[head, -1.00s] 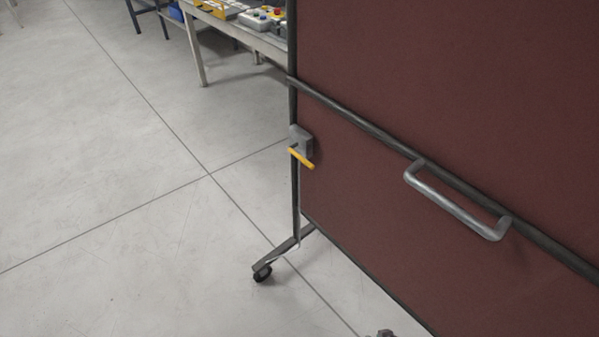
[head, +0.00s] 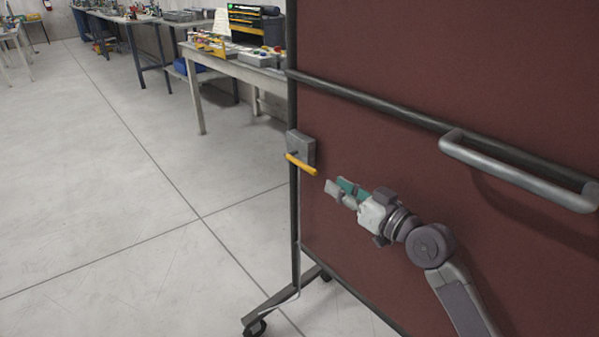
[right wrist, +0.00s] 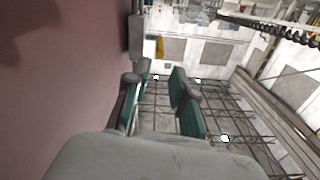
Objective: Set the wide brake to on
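A brake shows at the left edge of the dark red panel (head: 400,90): a grey box (head: 300,147) with a yellow lever (head: 301,164) that slopes slightly down to the right. I cannot tell from its look whether it is on or off. My right gripper (head: 340,187) is in front of the panel, just right of and below the lever, apart from it. In the right wrist view its teal-padded fingers (right wrist: 160,78) are spread with nothing between them. The grey box (right wrist: 136,36) and a yellow piece, likely the lever (right wrist: 160,47), show ahead. My left gripper is out of view.
A grey handle (head: 520,175) sticks out from the panel above and right of my right gripper. A wheeled foot (head: 256,326) stands below the panel's left edge. Workbenches (head: 232,69) with tools stand behind. The floor at left is clear.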

